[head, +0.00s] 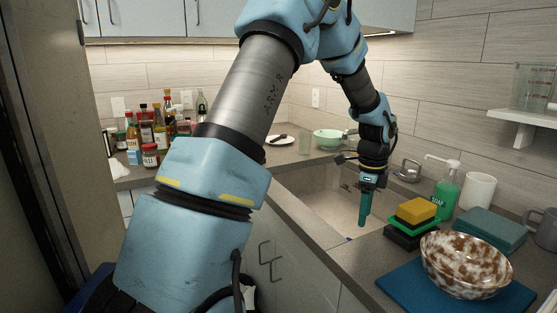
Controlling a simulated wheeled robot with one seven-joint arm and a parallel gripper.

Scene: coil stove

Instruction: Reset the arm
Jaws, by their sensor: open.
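My gripper (364,212) is at the end of my arm, pointing down over the right part of the sink (312,200). Its teal finger shows from the side, and the second finger is hidden or lined up behind it. The jaws are open, and I see nothing held in them. My arm reaches from the lower left up across the middle of the view, bends at the top and comes down to the gripper. It hides part of the counter and the wall behind.
Close right of the gripper are stacked sponges (417,211) and a green soap bottle (446,187). A brown-and-white bowl (465,265) sits on a blue mat (395,288). A white cup (478,191) stands behind. Several bottles (158,132) crowd the left counter. A shelf (518,123) juts out right.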

